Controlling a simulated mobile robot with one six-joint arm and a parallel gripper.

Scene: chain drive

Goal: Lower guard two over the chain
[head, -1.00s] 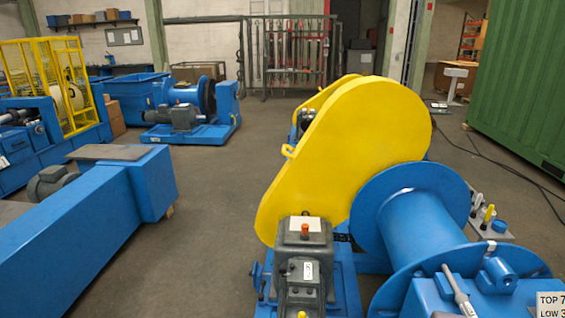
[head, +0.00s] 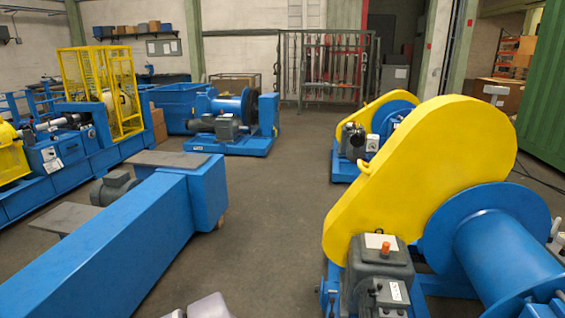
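A large yellow chain guard (head: 430,170) stands at the right, beside a blue drum (head: 510,240) and behind a grey gearbox (head: 380,262). A second, smaller yellow guard (head: 372,112) shows on another winch farther back. No label shows which is guard two. The chain under the near guard is hidden, and I cannot tell how closely that guard sits over it. A pale grey part (head: 207,306) shows at the bottom edge, possibly of my arm. My gripper's fingers are not in view.
A long blue beam-like housing (head: 120,250) lies at the left front, with a clear strip of floor (head: 270,215) between it and the near winch. Another blue winch (head: 235,125) and a yellow cage (head: 103,85) stand farther back. A green container (head: 542,100) stands at the right.

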